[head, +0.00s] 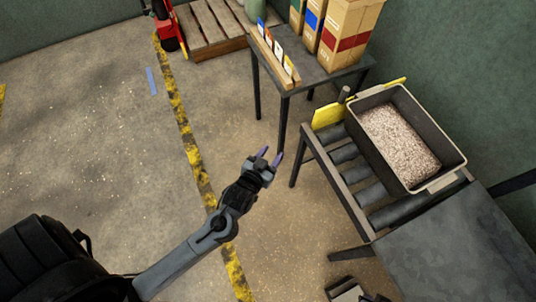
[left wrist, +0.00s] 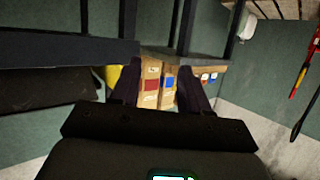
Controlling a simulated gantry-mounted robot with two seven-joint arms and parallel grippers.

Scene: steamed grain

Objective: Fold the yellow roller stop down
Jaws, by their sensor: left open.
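The yellow roller stop (head: 327,113) stands up as a plate at the far left end of the roller conveyor (head: 352,176), beside the grey bin. More yellow shows behind the bin's far edge. My left gripper (head: 270,157) is open and empty, out over the floor to the left of the conveyor and apart from the stop. In the left wrist view, which looks upside down, a yellow patch (left wrist: 113,76) beside one finger appears to be the stop, partly hidden. My right gripper is not seen.
A grey bin (head: 438,123) of grain sits on the rollers. A dark table (head: 315,74) with several cartons (head: 348,30) and a card rack (head: 274,56) stands behind the stop. A grey flat surface (head: 455,250) adjoins the conveyor. Floor around my left gripper is clear.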

